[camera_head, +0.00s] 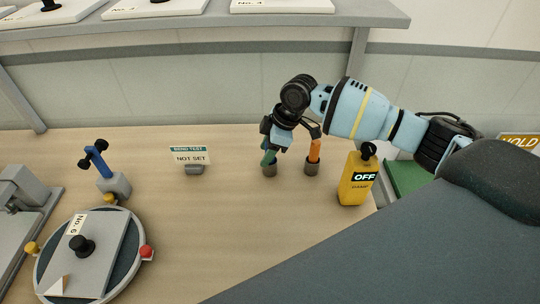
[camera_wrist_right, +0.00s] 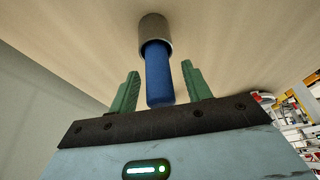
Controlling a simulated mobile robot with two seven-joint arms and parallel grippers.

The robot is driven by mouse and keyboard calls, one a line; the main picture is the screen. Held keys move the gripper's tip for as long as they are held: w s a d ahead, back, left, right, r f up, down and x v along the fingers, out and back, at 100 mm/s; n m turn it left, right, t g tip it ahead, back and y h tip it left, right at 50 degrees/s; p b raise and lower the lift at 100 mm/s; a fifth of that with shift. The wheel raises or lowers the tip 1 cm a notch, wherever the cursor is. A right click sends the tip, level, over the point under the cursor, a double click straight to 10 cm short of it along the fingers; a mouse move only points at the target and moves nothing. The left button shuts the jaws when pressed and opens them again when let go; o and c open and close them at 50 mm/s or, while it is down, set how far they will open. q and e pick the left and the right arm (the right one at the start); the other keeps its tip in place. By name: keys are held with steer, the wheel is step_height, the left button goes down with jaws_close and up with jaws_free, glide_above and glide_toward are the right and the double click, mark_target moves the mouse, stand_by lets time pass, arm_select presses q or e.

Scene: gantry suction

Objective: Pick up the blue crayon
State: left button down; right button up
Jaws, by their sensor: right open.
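The blue crayon (camera_wrist_right: 158,78) stands in a grey cylindrical holder (camera_wrist_right: 154,30) in the right wrist view. My right gripper (camera_wrist_right: 160,74) is open, with its green fingers on either side of the crayon and gaps showing. In the head view my right gripper (camera_head: 270,156) points down over the left holder (camera_head: 269,170) and hides the blue crayon there. My left gripper is not in view.
An orange crayon (camera_head: 314,150) stands in a second holder (camera_head: 312,169) just right of the gripper. A yellow "OFF" bottle-shaped object (camera_head: 354,190) is further right. A "NOT SET" sign (camera_head: 190,158) and round fixture (camera_head: 48,286) are left. Bare table lies in front.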

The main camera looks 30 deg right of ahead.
jaws_close()
stand_by(0.3)
steer(key=shift+r, duration=0.5)
step_height(320, 180, up, 6)
steer(key=shift+s+a+r, duration=0.1)
steer(key=shift+r, duration=0.05)
steer(key=s+a, duration=0.4)
steer(key=s, duration=0.4)
steer(key=s+a, duration=0.3)
steer(key=s, duration=0.5)
steer(key=shift+a+p, duration=0.35)
steer(key=shift+p, duration=0.05)
steer(key=shift+a, duration=0.1)
